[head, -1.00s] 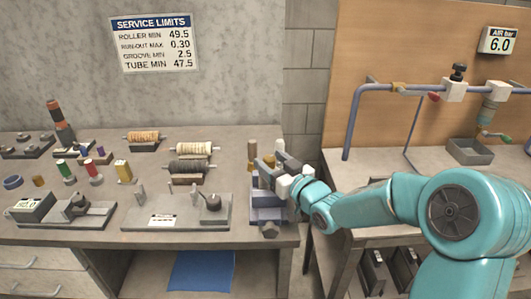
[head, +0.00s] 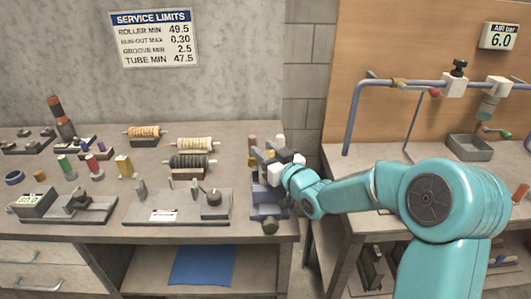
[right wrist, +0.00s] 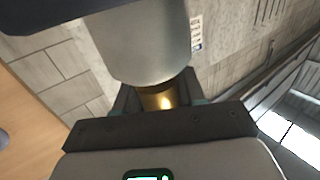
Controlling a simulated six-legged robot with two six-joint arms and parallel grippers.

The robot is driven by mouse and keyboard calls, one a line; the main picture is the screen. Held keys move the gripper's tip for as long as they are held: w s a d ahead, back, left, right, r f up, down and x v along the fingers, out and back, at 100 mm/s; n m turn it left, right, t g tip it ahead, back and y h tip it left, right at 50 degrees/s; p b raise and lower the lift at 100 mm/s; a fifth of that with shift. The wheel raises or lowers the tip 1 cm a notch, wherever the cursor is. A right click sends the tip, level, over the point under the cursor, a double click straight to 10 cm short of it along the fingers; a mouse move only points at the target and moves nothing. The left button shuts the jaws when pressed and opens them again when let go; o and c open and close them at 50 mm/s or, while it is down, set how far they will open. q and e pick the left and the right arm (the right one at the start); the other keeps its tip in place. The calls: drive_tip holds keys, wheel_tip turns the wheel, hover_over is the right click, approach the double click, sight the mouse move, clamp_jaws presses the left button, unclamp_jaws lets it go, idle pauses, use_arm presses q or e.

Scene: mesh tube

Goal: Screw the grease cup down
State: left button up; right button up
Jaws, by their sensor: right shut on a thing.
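My right gripper (head: 262,152) is over the blue-grey fixture (head: 268,205) at the right end of the left bench. In the right wrist view, its dark jaws (right wrist: 158,108) are shut on a shiny brass piece (right wrist: 158,98), which looks like the grease cup. Only a small part of the brass shows; the jaws and a pale cylinder hide the rest. In the head view the gripper covers the held piece, so I cannot tell how it sits on the fixture. My left gripper is out of view.
A brass-coloured post (head: 252,143) and a pale-topped post (head: 280,141) stand close behind the gripper. Rollers on stands (head: 188,162) and a gauge plate (head: 165,206) lie to the left. A pipe (head: 405,84) runs over the right bench.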

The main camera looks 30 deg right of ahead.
drive_tip(key=shift+f+m+h+b, duration=0.15)
drive_tip(key=shift+m+h+b, duration=0.35)
drive_tip(key=shift+h+b, duration=0.45)
drive_tip(key=shift+f+m+h+b, duration=0.15)
drive_tip(key=shift+m+h+b, duration=0.45)
drive_tip(key=shift+b, duration=0.55)
drive_tip(key=shift+d+m+g+h+b, duration=0.1)
drive_tip(key=shift+m+g+h+b, duration=0.2)
drive_tip(key=shift+h, duration=0.35)
drive_tip(key=shift+r+m+h, duration=0.2)
drive_tip(key=shift+m+h, duration=0.3)
drive_tip(key=shift+h, duration=0.2)
drive_tip(key=m+h, duration=0.1)
drive_tip(key=g+h+p, duration=0.1)
drive_tip(key=shift+d+r+m+g+h, duration=0.2)
drive_tip(key=shift+m+g+h, duration=0.1)
drive_tip(key=shift+m, duration=0.1)
drive_tip(key=m+g+h+p, duration=0.1)
drive_tip(key=h, duration=0.1)
drive_tip(key=m+g+h, duration=0.2)
drive_tip(key=d+m+g+h+p, duration=0.1)
drive_tip(key=m+g+h, duration=0.1)
drive_tip(key=shift+s+f+p, duration=0.1)
drive_tip(key=shift+s+p, duration=0.2)
drive_tip(key=shift+s, duration=0.1)
drive_tip(key=shift+m+g+h, duration=0.3)
drive_tip(key=shift+g, duration=0.1)
drive_tip(key=o, duration=1)
drive_tip(key=shift+c, duration=0.2)
